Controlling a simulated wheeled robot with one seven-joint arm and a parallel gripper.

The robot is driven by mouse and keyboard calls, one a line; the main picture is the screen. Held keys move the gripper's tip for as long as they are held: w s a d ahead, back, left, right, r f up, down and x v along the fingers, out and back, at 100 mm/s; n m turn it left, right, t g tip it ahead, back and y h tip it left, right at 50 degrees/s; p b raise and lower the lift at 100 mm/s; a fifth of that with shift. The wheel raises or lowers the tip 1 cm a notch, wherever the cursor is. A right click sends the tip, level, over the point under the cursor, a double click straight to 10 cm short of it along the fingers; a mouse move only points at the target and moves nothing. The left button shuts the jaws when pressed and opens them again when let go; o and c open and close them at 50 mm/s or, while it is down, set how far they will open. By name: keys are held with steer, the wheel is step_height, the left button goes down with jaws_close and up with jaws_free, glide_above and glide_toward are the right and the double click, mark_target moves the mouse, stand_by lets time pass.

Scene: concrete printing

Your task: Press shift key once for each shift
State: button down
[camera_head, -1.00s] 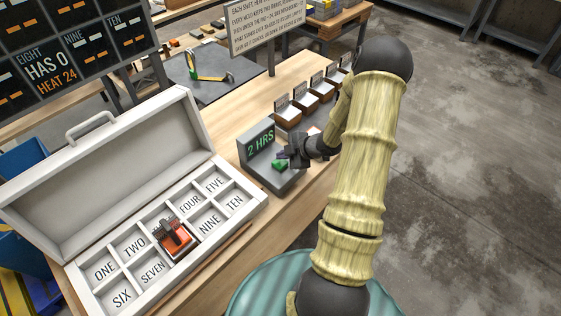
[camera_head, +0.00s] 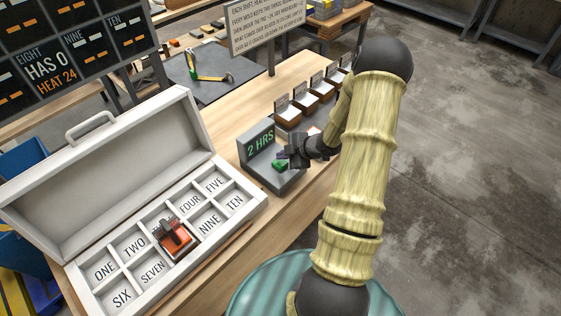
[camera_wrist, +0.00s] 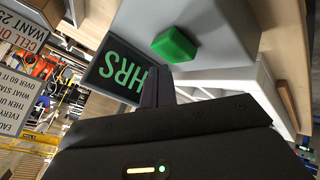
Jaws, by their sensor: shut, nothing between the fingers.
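The shift key is a green block (camera_head: 280,165) on the sloped front of a grey device with a dark display (camera_head: 261,141) reading "2 HRS". My gripper (camera_head: 285,158) is shut and empty, just above and beside the green key in the head view. In the wrist view the green key (camera_wrist: 174,45) shows clear of the shut fingers (camera_wrist: 157,86), with a gap in that picture. Whether the fingertips touch the key cannot be told. Part of the display (camera_wrist: 117,70) is cut off by the fingers there.
An open white case (camera_head: 236,218) with labelled compartments stands left of the device, with an orange item (camera_head: 176,238) in one. Small wooden boxes with cards (camera_head: 308,98) line the table behind. A sign (camera_head: 266,23) and a dark board (camera_head: 75,55) stand at the back.

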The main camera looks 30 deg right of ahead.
mark_target(283, 163)
steer(key=shift+f, duration=0.4)
steer(key=shift+f+b, duration=0.55)
steer(key=shift+b, duration=0.1)
stand_by(0.6)
steer(key=shift+r, duration=0.1)
steer(key=shift+r+p, duration=0.9)
step_height(283, 163, up, 5)
steer(key=p, duration=0.4)
stand_by(1.0)
